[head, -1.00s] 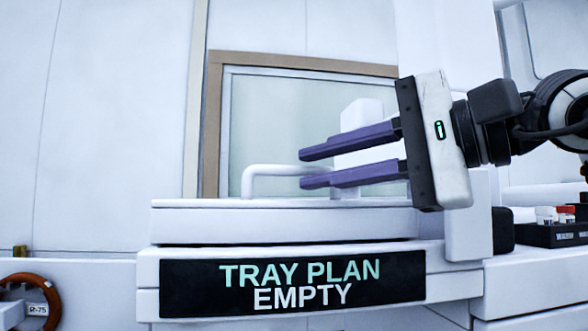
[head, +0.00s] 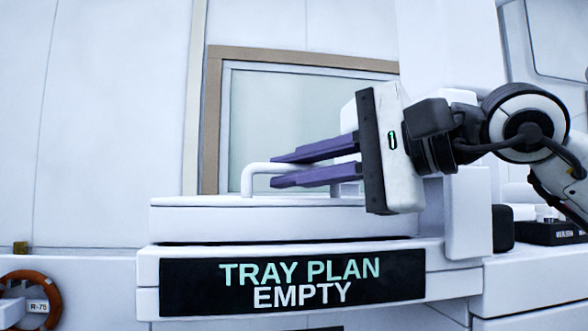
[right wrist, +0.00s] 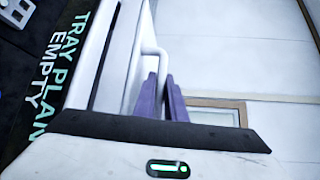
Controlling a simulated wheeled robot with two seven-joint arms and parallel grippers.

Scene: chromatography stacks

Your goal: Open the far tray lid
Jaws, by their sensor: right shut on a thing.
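The white tray lid (head: 215,222) lies flat and level above a dark seam on the white unit. A white bar handle (head: 257,168) stands up from its top; it also shows in the right wrist view (right wrist: 152,48). My right gripper (head: 272,170) reaches in from the right, its two purple fingers shut on the handle bar, one above and one below it in the head view. The fingers hide part of the bar. My left gripper is not in view.
A black sign (head: 180,288) on the unit's front reads "TRAY PLAN EMPTY". A framed window (head: 300,110) is behind the lid. A brown ring tagged R-75 (head: 48,290) is at lower left, and a black rack (head: 550,233) at right.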

